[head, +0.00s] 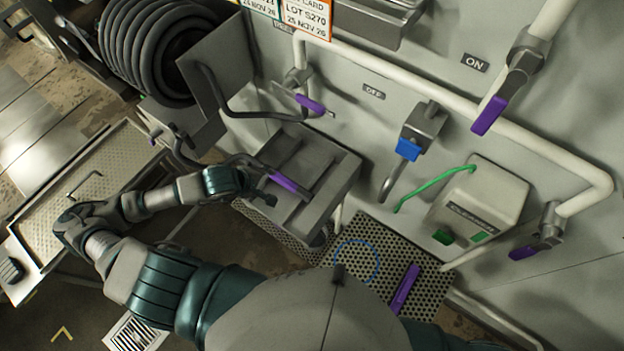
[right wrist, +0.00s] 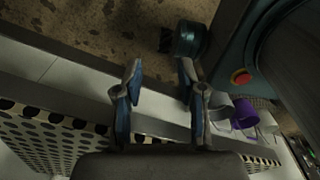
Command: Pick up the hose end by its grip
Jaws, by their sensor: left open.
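The hose end has a purple grip (head: 285,182) and lies over a grey open holder (head: 325,180) on the wall. A dark hose (head: 228,159) leads to it from the left. My left gripper (head: 264,186) is open, just left of the purple grip in the head view. Its dark fingers are close to the grip; I cannot tell whether they touch it. My right gripper (right wrist: 163,95) shows in the right wrist view, open, with nothing between its fingers. It is not seen in the head view.
A hose coil (head: 150,45) hangs at upper left. Purple valve handles (head: 489,115) and white pipes (head: 440,88) line the wall. A perforated platform (head: 385,240) below carries a purple bar (head: 405,289) and a blue loop (head: 357,243). A perforated table (head: 95,185) stands at left.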

